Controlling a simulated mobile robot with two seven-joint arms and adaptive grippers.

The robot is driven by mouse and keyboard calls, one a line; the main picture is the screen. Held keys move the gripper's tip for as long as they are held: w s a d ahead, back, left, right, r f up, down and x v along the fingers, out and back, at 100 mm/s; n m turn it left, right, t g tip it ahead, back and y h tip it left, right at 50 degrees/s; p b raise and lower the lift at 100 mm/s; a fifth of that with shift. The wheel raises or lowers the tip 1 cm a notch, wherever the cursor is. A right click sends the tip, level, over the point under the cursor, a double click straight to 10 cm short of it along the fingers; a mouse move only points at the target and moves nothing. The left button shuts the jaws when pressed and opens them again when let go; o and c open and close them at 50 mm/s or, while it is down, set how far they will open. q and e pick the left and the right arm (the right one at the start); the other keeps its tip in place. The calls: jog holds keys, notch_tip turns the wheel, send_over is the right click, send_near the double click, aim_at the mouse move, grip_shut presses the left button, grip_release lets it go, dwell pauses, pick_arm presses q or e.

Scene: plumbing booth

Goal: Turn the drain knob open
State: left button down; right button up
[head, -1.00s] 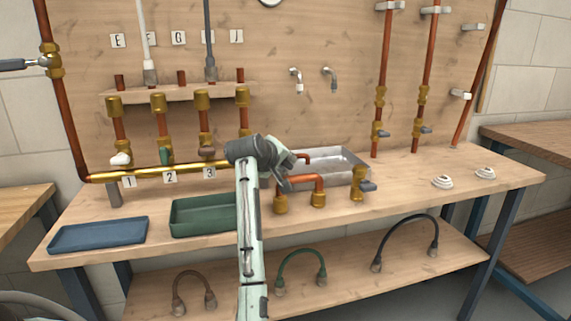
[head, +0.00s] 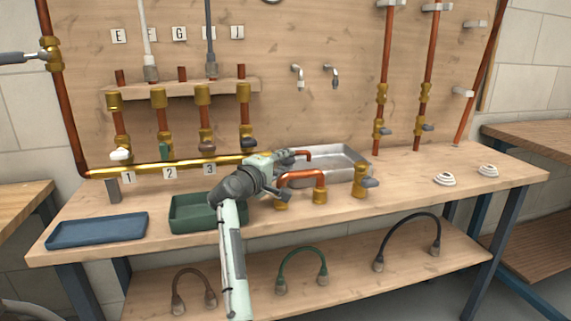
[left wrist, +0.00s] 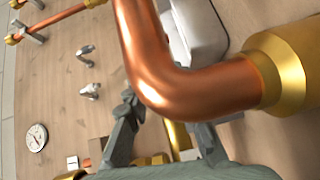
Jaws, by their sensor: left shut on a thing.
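My right gripper is not in view.
A copper bridge pipe (head: 302,177) on brass fittings stands close to the right of my gripper. A valve with a grey lever (head: 371,183) is further right. A green tray (head: 182,217) and a blue tray (head: 98,231) lie left. The metal sink tray (head: 345,175) is behind.

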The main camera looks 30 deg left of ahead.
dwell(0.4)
pick_arm(q)
jog(key=c, duration=1.5)
grip_release()
jog(key=s, duration=0.8)
jog(key=s+d+r, duration=0.1)
jog(key=s, duration=0.3)
jog(key=shift+f, duration=0.1)
